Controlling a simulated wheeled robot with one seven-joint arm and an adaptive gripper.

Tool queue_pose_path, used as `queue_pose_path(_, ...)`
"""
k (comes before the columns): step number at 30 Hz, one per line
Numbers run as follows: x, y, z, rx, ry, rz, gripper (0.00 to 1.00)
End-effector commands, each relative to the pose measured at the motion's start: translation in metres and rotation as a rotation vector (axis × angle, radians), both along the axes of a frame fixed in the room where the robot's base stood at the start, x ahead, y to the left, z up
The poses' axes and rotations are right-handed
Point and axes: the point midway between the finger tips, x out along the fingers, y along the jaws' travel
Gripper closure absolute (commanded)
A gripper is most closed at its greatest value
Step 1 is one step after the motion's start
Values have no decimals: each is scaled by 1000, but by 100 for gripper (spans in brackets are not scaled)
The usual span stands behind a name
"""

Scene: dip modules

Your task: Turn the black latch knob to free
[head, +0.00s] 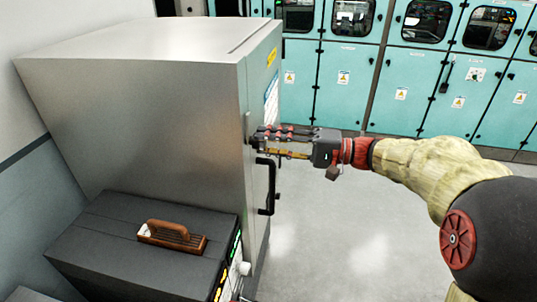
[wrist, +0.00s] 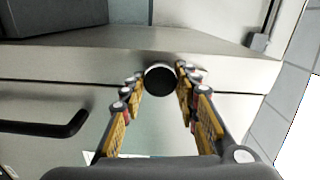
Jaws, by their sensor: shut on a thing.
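The black latch knob (wrist: 160,82) is round and dark with a pale rim, on the front of a grey metal cabinet (head: 130,95). In the wrist view it lies between the tips of my gripper (wrist: 160,76), one finger on each side. My gripper is shut on the knob. In the head view my gripper (head: 254,140) reaches leftward to the cabinet's front, and its fingers hide most of the knob. I cannot tell which way the latch is turned.
A black bar handle (head: 268,187) stands out just below my gripper; it also shows in the wrist view (wrist: 48,127). A dark case (head: 105,225) with a brown-handled tool (head: 172,237) on top stands in front. Teal cabinets (head: 345,85) line the back. The floor (head: 350,235) is clear.

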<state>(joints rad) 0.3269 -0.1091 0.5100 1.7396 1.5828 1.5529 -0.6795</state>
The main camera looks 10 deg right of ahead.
Motion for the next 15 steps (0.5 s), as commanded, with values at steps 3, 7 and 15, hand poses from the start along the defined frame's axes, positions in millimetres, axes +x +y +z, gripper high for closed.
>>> queue_pose_path(3, 0, 0, -3, -16, -45, 1, 100)
queue_pose_path(7, 0, 0, -2, -28, -75, 1, 100)
queue_pose_path(15, 0, 0, -1, -36, -95, 1, 100)
